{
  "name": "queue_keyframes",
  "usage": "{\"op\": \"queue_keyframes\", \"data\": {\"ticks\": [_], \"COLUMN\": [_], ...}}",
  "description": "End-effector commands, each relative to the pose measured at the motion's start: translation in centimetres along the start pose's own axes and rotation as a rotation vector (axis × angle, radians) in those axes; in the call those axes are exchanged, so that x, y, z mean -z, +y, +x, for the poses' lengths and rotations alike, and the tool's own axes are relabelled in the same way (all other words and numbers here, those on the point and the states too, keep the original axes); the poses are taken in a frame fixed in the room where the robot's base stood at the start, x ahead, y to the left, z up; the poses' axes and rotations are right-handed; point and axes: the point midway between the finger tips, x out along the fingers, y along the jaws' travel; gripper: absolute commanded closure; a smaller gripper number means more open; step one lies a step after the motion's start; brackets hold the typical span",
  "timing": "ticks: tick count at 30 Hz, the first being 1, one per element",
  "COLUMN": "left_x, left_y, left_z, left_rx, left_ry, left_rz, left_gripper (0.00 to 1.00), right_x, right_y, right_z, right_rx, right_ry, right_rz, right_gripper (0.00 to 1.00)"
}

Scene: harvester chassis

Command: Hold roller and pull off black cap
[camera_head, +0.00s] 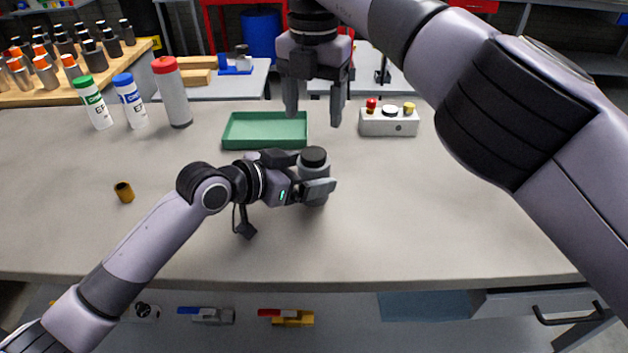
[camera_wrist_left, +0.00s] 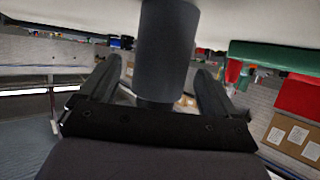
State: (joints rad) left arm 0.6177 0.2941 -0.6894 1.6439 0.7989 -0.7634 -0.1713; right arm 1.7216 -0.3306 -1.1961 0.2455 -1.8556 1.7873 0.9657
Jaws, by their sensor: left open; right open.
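A grey roller (camera_head: 312,190) stands upright on the table with a black cap (camera_head: 314,156) on its top. My left gripper (camera_head: 316,172) is open, with one finger on each side of the roller. In the left wrist view the roller (camera_wrist_left: 167,50) stands between the two spread fingers of this gripper (camera_wrist_left: 158,75), and gaps show beside it. My right gripper (camera_head: 313,118) is open and empty, pointing down above and behind the cap. Part of the roller is hidden by the left fingers.
A green tray (camera_head: 235,144) lies behind the roller. A grey box with red and yellow buttons (camera_head: 388,126) stands at back right. Several bottles, one red-capped (camera_head: 172,95), stand at back left. A small brass cylinder (camera_head: 124,191) lies at left. The front right table is clear.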

Motion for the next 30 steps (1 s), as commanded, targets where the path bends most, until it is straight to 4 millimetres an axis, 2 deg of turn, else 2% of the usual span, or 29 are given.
{"op": "queue_keyframes", "data": {"ticks": [7,17,18,25,27,30], "left_x": [0.0,0.0,0.0,0.0,0.0,0.0], "left_y": [0.0,0.0,0.0,0.0,0.0,0.0], "left_z": [2.0,2.3,2.3,2.3,2.3,2.2], "left_rx": [0.000,0.001,0.001,0.001,0.001,0.001], "left_ry": [0.000,0.000,0.000,0.000,0.000,0.000], "left_rz": [0.000,0.000,0.000,0.000,0.000,0.000], "left_gripper": [0.08,0.08,0.12,0.87,0.89,0.88], "right_x": [0.0,0.0,0.0,0.0,0.0,0.1], "right_y": [0.0,0.0,0.0,0.0,0.0,0.1], "right_z": [0.0,0.0,0.0,0.0,0.0,-0.4], "right_rx": [-0.001,-0.001,-0.001,-0.001,-0.001,0.001], "right_ry": [0.001,0.001,0.001,0.001,0.001,-0.009], "right_rz": [-0.001,-0.001,-0.001,-0.001,0.001,0.026], "right_gripper": [0.32,0.32,0.32,0.32,0.22,0.22]}}
